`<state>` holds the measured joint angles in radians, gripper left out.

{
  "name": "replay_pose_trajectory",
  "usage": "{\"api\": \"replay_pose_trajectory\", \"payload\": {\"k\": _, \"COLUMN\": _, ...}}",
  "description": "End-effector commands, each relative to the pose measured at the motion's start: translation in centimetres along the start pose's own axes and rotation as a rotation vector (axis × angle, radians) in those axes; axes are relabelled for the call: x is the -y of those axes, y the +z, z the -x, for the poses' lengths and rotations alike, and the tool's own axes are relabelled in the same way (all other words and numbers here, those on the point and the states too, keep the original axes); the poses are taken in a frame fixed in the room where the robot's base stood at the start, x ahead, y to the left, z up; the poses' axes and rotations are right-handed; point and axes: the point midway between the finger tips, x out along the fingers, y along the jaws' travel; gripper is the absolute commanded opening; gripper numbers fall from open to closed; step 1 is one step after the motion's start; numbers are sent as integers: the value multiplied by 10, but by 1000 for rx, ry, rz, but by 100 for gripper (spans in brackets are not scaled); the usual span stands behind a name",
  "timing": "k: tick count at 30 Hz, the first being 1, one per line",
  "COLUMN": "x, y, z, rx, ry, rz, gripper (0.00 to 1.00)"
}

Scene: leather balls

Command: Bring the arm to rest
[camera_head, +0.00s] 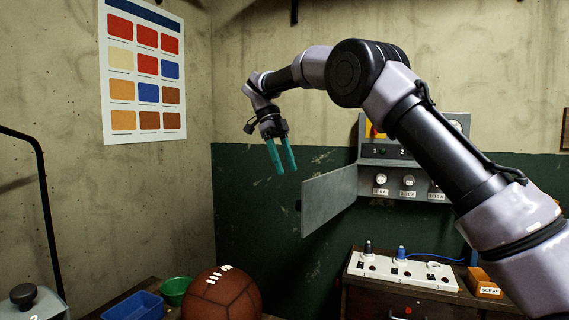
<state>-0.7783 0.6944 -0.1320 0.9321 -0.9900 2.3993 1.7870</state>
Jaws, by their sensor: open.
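My arm reaches in from the lower right, arches over the middle of the view and bends down at its wrist. My gripper (282,156) hangs at the end with two teal fingers pointing down. The fingers are apart with nothing between them. It is in the air, left of the open grey panel door (330,200) and above the brown leather ball (222,295). I see no contact with anything.
A grey fuse panel (408,176) is on the wall, partly behind my arm. A white socket strip (402,270) and an orange scrap box (484,284) sit on a cabinet. A blue bin (134,306) and green bowl (174,290) stand lower left. A colour chart (142,75) hangs on the wall.

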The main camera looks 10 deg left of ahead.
Motion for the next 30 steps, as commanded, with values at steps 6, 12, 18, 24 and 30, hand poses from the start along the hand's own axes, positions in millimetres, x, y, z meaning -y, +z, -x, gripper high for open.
{"api": "replay_pose_trajectory", "payload": {"k": 6, "x": 0, "y": 0, "z": 5, "rx": 1, "ry": 0, "rz": -1, "gripper": 67}}
{"api": "replay_pose_trajectory", "payload": {"k": 12, "x": 1, "y": -2, "z": 5, "rx": 3, "ry": 0, "rz": 3, "gripper": 67}}
{"api": "replay_pose_trajectory", "payload": {"k": 18, "x": 24, "y": -49, "z": 14, "rx": 56, "ry": 5, "rz": 149, "gripper": 67}}
{"api": "replay_pose_trajectory", "payload": {"k": 24, "x": 53, "y": -147, "z": 15, "rx": 192, "ry": -34, "rz": 486, "gripper": 67}}
{"api": "replay_pose_trajectory", "payload": {"k": 30, "x": 53, "y": -235, "z": -1, "rx": 334, "ry": -162, "rz": 801, "gripper": 67}}
